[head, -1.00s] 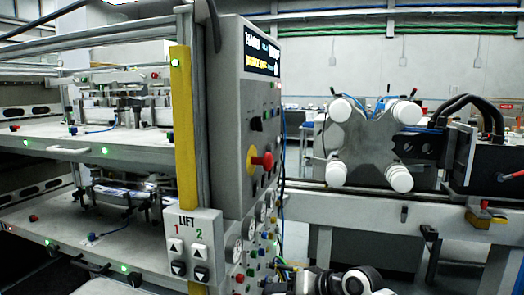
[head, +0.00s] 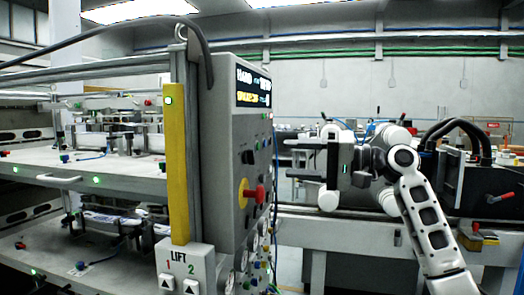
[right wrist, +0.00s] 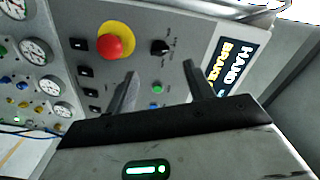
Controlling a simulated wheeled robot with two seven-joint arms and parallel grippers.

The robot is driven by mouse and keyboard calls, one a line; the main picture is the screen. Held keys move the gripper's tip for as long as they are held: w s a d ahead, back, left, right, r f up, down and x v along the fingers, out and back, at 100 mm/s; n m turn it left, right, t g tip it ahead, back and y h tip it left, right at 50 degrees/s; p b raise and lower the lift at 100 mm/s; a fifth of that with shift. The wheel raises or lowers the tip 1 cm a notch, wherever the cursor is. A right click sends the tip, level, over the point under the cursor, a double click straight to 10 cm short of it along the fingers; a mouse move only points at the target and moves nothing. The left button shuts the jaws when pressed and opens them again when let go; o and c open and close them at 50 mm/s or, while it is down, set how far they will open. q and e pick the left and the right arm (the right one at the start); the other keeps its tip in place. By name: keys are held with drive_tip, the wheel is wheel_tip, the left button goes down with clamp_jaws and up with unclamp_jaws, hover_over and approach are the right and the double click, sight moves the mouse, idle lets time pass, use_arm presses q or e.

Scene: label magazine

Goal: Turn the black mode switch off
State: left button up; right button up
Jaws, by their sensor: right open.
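The black mode switch (head: 247,157) is a small dark knob on the grey control panel (head: 222,150), above the red mushroom button. In the right wrist view the switch (right wrist: 159,47) lies ahead of my fingertips, roughly midway between them. Its setting is too small to read. My right gripper (head: 287,160) is to the right of the panel in the head view, fingers pointing at it. It is open and empty, and appears apart from the switch; the right wrist view shows its two fingers (right wrist: 160,72) spread. My left gripper is not in view.
A red mushroom button (right wrist: 115,44) on a yellow disc sits beside the switch. A green button (right wrist: 157,88) shows between my fingers. Gauges (right wrist: 36,51) and a display (right wrist: 235,58) flank them. A yellow post (head: 177,170) and LIFT box (head: 185,268) stand left of the panel.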

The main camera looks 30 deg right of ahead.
sight(249, 157)
drive_tip(key=p+x, duration=0.2)
drive_tip(key=x, duration=0.5)
drive_tip(key=shift+w+a, duration=0.25)
drive_tip(key=shift+w, duration=0.05)
drive_tip(key=c, duration=1)
